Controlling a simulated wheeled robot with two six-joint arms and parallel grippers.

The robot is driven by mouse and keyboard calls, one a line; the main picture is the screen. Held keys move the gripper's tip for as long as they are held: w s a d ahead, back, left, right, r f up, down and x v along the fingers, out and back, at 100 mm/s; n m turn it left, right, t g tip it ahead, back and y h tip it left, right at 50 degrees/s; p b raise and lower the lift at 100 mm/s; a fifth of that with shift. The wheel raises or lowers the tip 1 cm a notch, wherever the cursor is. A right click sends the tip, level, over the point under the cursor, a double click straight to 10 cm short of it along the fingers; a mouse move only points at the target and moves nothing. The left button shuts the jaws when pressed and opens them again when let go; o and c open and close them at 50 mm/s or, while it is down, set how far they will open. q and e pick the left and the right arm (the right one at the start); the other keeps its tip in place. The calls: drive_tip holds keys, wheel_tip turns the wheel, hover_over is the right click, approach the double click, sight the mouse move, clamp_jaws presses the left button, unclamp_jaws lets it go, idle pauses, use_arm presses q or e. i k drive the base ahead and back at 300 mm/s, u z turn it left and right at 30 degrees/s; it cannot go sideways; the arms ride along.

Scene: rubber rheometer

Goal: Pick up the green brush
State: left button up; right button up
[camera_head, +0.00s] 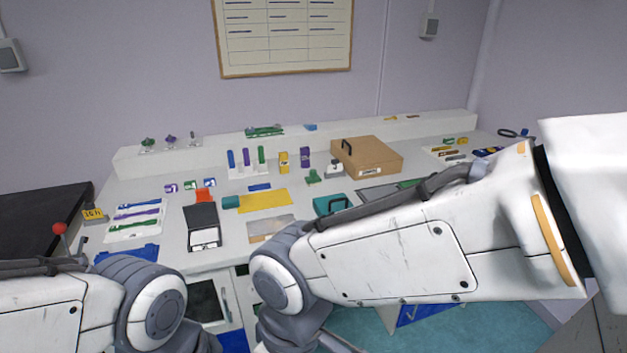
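Several slim green and purple tools lie on a white tray (112,236) at the left of the bench. A long green tool (134,225) lies nearest the front of it and may be the green brush, but it is too small to be sure. Another green long item (264,132) lies on the raised back shelf. A green upright cylinder (261,155) stands in a white holder. My arms come in low at the left and across the right. Neither gripper shows, and no hold on anything is visible.
A cardboard box (372,158) stands at the back right, and a teal case (330,205) is in front of it. My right arm hides the bench's right front.

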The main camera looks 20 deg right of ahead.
sight(314, 179)
drive_tip(key=k, duration=0.45)
drive_tip(key=z, duration=0.85)
drive_tip(key=i, duration=1)
drive_tip(key=u, duration=0.55)
drive_tip(key=i, duration=0.95)
drive_tip(key=u, duration=0.8)
